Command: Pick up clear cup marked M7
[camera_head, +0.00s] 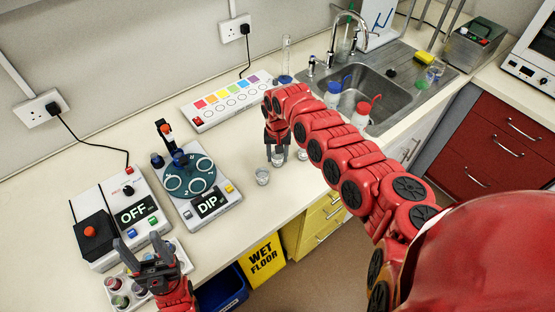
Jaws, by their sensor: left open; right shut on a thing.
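My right gripper (277,152) points down over the worktop, shut on a small clear cup (279,159) between its fingers. Another clear cup (262,176) stands on the worktop just in front and to the left of it. A third small clear item (302,155) shows to the right, close to my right arm. Any M7 mark is too small to read, so I cannot tell which cup bears it. My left gripper (146,251) is open and empty, above a white tray (172,273) holding several small pots at the front left.
The DIP device (210,204) with a round dial and the OFF device (133,214) stand left. A colour strip (223,103) lies behind. A sink (375,93) with bottles is at the back right. A yellow WET FLOOR sign (264,260) stands below the front edge.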

